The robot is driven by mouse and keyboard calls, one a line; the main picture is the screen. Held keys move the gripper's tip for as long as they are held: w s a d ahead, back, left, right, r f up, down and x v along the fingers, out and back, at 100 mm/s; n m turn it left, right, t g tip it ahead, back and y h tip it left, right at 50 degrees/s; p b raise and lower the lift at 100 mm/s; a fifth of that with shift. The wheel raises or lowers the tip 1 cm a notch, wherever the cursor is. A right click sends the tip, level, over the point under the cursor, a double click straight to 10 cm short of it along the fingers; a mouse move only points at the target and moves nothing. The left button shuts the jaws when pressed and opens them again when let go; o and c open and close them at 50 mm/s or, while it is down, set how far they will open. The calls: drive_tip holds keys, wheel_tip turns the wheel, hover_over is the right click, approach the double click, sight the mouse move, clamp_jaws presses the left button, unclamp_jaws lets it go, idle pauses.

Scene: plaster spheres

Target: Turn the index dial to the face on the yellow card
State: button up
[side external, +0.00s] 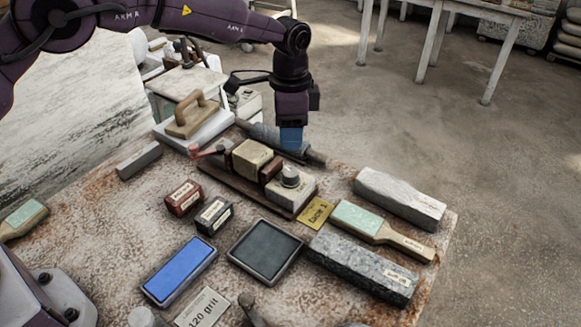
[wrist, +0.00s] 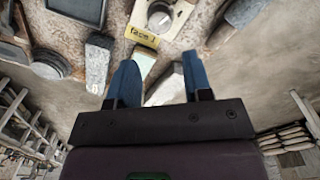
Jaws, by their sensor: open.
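The index dial (side external: 291,177) is a round grey knob on a pale block at the near end of a dark fixture; it also shows at the top of the wrist view (wrist: 159,18). The yellow card (side external: 316,212) lies beside that block. In the wrist view the yellow card (wrist: 142,37) reads "face" and a mark that looks like 1. My gripper (side external: 291,145) is above and behind the dial, apart from it, pointing down. Its blue fingers (wrist: 160,78) are spread and empty. The dial's setting is too small to read.
A tan block (side external: 252,156) sits in the fixture, with a red-handled lever (side external: 208,152) at its far end. A dark roller (side external: 280,142) lies behind. Green-faced paddle (side external: 358,217), grey stone bars (side external: 400,197) and a dark square tray (side external: 265,251) surround the card.

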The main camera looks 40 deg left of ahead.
sight(291, 171)
wheel_tip(291, 171, down, 10)
drive_tip(key=shift+r, duration=0.15)
drive_tip(key=shift+c, duration=0.4)
drive_tip(key=c, duration=0.6)
